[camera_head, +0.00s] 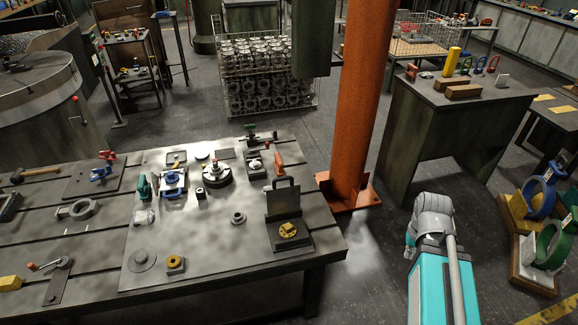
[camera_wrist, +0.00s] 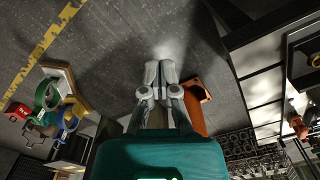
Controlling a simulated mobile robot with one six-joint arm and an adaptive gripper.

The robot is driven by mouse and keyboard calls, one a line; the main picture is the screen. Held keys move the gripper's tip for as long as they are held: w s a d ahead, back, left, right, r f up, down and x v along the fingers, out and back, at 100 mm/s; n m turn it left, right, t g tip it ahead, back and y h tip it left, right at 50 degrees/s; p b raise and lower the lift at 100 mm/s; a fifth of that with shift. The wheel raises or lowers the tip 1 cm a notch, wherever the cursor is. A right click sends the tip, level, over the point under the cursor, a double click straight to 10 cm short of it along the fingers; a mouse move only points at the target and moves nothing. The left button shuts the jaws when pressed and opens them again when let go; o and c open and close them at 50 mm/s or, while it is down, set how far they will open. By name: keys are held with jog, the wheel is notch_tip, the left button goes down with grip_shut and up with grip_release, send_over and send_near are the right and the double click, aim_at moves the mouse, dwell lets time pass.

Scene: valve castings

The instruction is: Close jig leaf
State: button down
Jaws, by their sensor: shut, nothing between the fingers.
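The jig (camera_head: 290,240) stands near the right front corner of the steel workbench. Its dark leaf (camera_head: 283,202) stands upright at the back of the base, with a handle loop on top, so the jig is open. A brass-coloured part (camera_head: 288,230) sits on the base in front of the leaf. My gripper (camera_wrist: 162,66) shows in the wrist view with its fingers together and empty, over bare floor. In the head view my arm is right of the bench, well apart from the jig; the gripper itself cannot be made out there. The jig does not show in the wrist view.
An orange column (camera_head: 367,90) rises just behind the bench's right end. The workbench (camera_head: 225,275) carries several clamps, rings and fixtures. A dark table (camera_head: 430,120) stands back right, and large coloured rings (camera_head: 551,245) rest on stands at far right. Floor between bench and my arm is clear.

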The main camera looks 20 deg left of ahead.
dwell(0.4)
jog(key=w+a+r+n+t+p, duration=0.1)
jog(key=w+a+r+n+p, duration=0.1)
jog(key=w+a+r+p, duration=0.5)
jog(key=w+a+r+n+t, duration=0.15)
jog(key=w+a, duration=0.35)
jog(key=a, duration=0.6)
jog(key=w+a+r+n+t+y+p, duration=0.1)
jog(key=a+r+p, duration=0.1)
jog(key=a, duration=1)
jog(key=w+a+r+n+t+y+p, duration=0.1)
jog(key=w+a+r+n+y+p, duration=0.1)
jog(key=a, duration=0.9)
notch_tip(320, 180, up, 2)
jog(key=shift+a+r+p, duration=0.2)
jog(key=shift+a+p, duration=0.2)
jog(key=shift+p, duration=0.45)
jog(key=shift+w+f, duration=0.1)
jog(key=shift+f, duration=0.05)
